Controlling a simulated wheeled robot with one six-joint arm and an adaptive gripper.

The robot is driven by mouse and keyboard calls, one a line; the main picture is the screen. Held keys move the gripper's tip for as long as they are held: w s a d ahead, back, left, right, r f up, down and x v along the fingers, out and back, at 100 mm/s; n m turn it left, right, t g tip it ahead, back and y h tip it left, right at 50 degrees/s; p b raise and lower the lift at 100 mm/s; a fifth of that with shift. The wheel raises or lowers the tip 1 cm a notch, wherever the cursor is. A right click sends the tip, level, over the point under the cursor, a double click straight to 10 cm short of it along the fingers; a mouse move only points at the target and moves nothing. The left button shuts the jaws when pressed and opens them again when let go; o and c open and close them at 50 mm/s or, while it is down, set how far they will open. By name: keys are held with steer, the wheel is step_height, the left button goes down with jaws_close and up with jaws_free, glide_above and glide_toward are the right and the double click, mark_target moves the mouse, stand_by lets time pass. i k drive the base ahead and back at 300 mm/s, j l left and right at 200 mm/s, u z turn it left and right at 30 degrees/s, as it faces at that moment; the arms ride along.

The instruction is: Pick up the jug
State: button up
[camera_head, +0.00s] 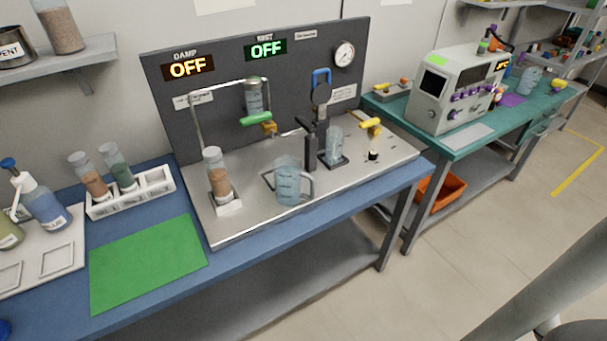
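A clear bluish jug (288,183) with a handle on its right side stands upright on the metal plate of the bench rig, near its front edge. A second clear vessel (334,146) stands farther back to the right, on a dark base beside a black stand. My gripper is not in view. A grey arm link of mine shows at the lower right, well apart from the jug.
A tube of brown grains (218,175) stands left of the jug. A black stand (310,150) and yellow-handled valves (371,127) are close behind and right. A green mat (147,262) lies empty at front left. The floor in front is clear.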

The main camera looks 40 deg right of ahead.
mark_target(287, 172)
steer(key=i+j+z, duration=0.1)
steer(key=j, duration=0.3)
steer(key=i+j+z, duration=0.15)
steer(key=j, duration=0.25)
steer(key=i+j+z, duration=0.1)
steer(key=j, duration=0.3)
steer(key=i+j+z, duration=0.15)
steer(key=j, duration=0.3)
steer(key=i+j+z, duration=0.1)
steer(key=j, duration=0.35)
steer(key=i, duration=0.05)
